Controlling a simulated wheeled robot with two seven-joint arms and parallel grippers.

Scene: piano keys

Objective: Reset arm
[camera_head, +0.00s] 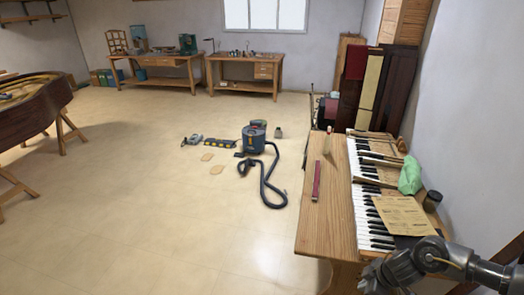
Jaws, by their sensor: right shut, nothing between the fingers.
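My right arm comes in at the bottom right corner, and its dark grey end with my right gripper (374,279) is at the near end of the wooden bench, by the piano keys (367,208). The gripper looks small and partly cut off by the lower edge; it is shut with nothing in it. My left arm and gripper are out of view. The keyboard runs away from me along the bench, with white and black keys facing left.
The wooden bench (327,222) holds a red strip (316,181), a brush (327,143), a brown paper sheet (402,215), a green cloth (410,176) and a dark jar (432,200). A vacuum cleaner (253,139) stands on the open floor. A wall closes the right side.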

